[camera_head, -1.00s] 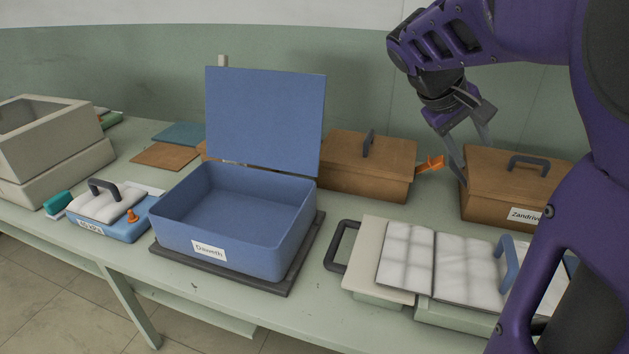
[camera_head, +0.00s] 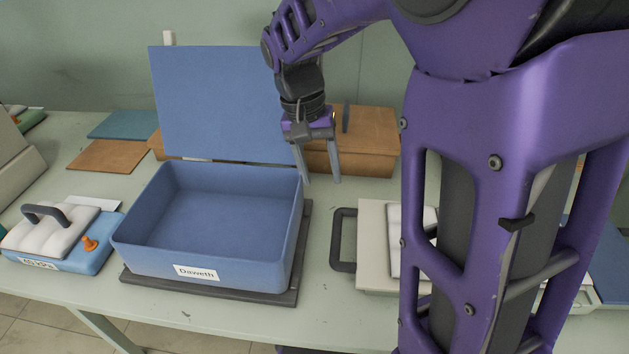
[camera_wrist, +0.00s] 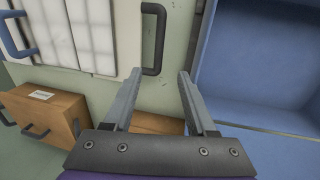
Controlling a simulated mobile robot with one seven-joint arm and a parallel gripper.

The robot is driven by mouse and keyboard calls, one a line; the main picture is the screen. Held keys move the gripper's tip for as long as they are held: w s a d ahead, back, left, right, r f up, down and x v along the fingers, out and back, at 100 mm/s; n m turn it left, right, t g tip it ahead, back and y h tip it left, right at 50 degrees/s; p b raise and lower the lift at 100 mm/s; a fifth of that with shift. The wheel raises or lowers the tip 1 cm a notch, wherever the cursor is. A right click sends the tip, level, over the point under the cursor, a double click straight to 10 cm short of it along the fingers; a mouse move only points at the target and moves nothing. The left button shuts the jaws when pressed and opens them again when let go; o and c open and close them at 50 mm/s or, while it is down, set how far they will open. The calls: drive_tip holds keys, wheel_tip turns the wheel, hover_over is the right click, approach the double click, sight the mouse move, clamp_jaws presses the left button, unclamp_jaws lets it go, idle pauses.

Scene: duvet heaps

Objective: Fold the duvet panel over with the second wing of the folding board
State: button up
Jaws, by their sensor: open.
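The folding board stands right of the blue box, mostly hidden behind my arm in the head view. Its cream wing (camera_head: 371,225) has a dark loop handle (camera_head: 336,240) on the left side. The white quilted duvet panel (camera_wrist: 92,30) lies flat on the board in the wrist view, with the dark handle (camera_wrist: 161,38) beside it and a blue handle (camera_wrist: 16,48) at the far left. My gripper (camera_head: 322,181) is open and empty, above the table behind the dark handle and apart from it. Its fingers (camera_wrist: 160,75) point toward the dark handle side in the wrist view.
An open blue box (camera_head: 200,265) labelled Daweth stands on a dark mat, its lid (camera_head: 225,105) upright close to my gripper. Brown boxes (camera_head: 370,150) stand behind. A blue tray with a white cushion (camera_head: 45,235) is at left. Bare table shows between box and board.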

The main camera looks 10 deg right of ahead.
sight(336, 233)
drive_tip(key=d+f+b, duration=0.1)
drive_tip(key=f, duration=0.4)
drive_tip(key=d+f, duration=0.1)
drive_tip(key=f, duration=0.5)
drive_tip(key=s+d+f+b, duration=0.1)
drive_tip(key=f, duration=0.4)
drive_tip(key=shift+d+f+b, duration=0.1)
drive_tip(key=shift+f+b, duration=0.05)
drive_tip(key=shift+b, duration=0.15)
clamp_jaws()
idle(0.6)
